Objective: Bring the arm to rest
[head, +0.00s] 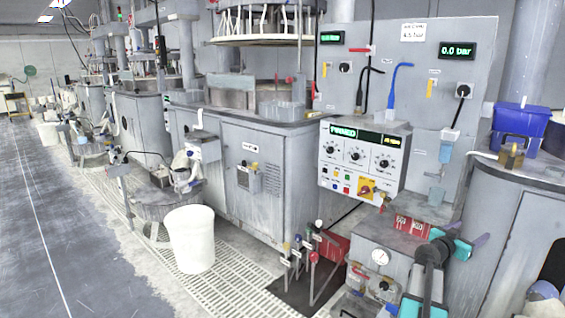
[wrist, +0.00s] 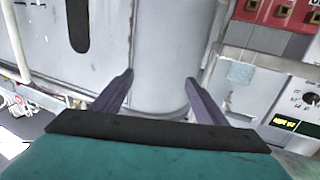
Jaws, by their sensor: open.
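My gripper (head: 462,238) shows at the lower right of the head view, at the end of my teal and black arm, in front of the grey machine housing. In the wrist view its two purple fingers (wrist: 160,78) are spread apart with nothing between them. Beyond them is a smooth, rounded grey surface (wrist: 158,45); I cannot tell its exact distance. Part of the arm runs out of the bottom of the head view.
A control panel (head: 362,160) with dials and a green display stands left of my gripper. A blue bin (head: 520,125) and a brass padlock (head: 512,157) sit on the right-hand machine. A white bucket (head: 190,240) stands on the floor grating. The left aisle (head: 60,220) is clear.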

